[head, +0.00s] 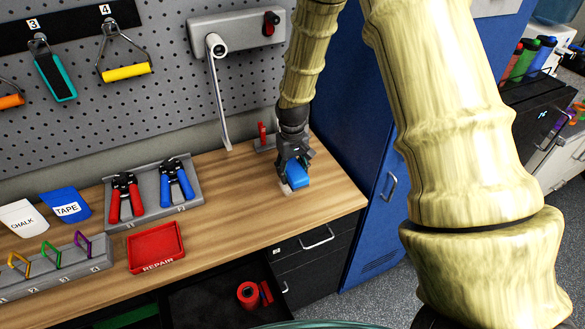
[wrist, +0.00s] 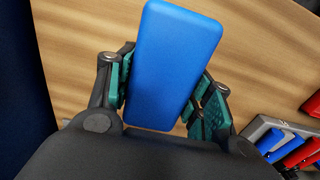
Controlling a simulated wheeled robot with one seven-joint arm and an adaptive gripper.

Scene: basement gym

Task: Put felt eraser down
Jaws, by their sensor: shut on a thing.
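The felt eraser is a blue block (head: 297,174), at the right part of the wooden workbench in the head view. My gripper (head: 289,167) is shut on it, pointing down at the bench. In the wrist view the blue eraser (wrist: 174,60) lies between the green-padded fingers of my gripper (wrist: 168,95), its long side running away from the palm. The wood shows behind it. I cannot tell whether the eraser touches the bench top or hangs just above it.
The wooden workbench (head: 245,215) is bare around the eraser. A grey holder with red pliers (head: 125,198) and blue pliers (head: 176,182) stands left, with a red REPAIR tray (head: 155,247) in front. A blue locker (head: 375,190) stands right. An open drawer (head: 215,300) is below.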

